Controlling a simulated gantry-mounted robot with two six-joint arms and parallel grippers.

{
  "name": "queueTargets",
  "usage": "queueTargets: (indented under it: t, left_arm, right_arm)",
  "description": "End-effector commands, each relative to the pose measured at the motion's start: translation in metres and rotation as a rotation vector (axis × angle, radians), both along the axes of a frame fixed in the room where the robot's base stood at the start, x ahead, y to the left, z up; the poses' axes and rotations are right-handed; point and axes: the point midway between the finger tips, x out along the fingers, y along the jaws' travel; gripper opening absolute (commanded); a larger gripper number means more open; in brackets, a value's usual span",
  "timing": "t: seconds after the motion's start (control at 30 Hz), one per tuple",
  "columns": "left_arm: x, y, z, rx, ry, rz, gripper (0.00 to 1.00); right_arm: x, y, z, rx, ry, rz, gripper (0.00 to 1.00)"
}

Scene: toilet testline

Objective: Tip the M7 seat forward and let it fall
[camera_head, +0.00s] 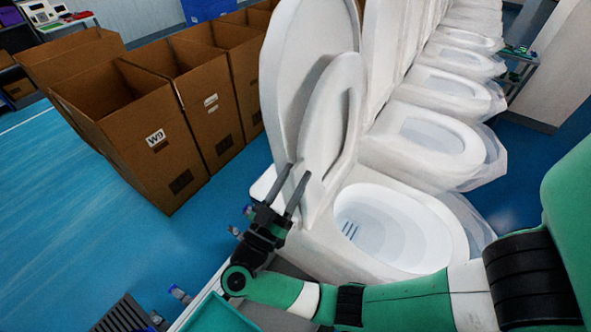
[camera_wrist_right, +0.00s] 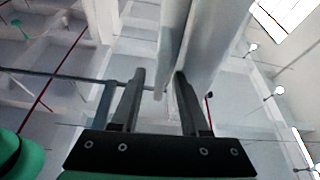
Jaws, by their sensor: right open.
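The nearest toilet's raised seat (camera_head: 330,115) stands upright in the head view, in front of its raised lid (camera_head: 300,55). I see no M7 label on it. The open bowl (camera_head: 385,235) lies below and to the right. My right gripper (camera_head: 297,172) is open, its two fingers pointing up by the lower left edge of the lid and seat. In the right wrist view, my right gripper (camera_wrist_right: 159,74) shows both fingers apart, with pale slab edges (camera_wrist_right: 173,45) above and partly between them. I cannot tell whether they touch. My left gripper is not in view.
More toilets (camera_head: 425,145) with raised lids stand in a row behind. Open cardboard boxes (camera_head: 150,125) stand at the left on the blue floor (camera_head: 75,240). A teal tray (camera_head: 215,316) sits at the bottom, below the right gripper.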

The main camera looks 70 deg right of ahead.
Motion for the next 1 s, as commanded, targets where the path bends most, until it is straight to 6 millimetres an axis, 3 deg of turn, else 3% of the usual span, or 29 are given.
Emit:
queueTargets:
  t: [0.33, 0.6, 1.0]
  left_arm:
    - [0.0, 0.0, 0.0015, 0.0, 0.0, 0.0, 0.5]
    - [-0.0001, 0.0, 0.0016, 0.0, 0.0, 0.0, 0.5]
    - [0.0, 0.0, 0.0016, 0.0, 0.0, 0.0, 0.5]
  right_arm:
    - [-0.0017, -0.0072, 0.0026, 0.0, 0.0, 0.001, 0.45]
    - [-0.0016, -0.0069, 0.0026, 0.0, 0.0, 0.0, 0.0]
    - [-0.0017, -0.0068, 0.0028, 0.0, 0.0, 0.0, 0.0]
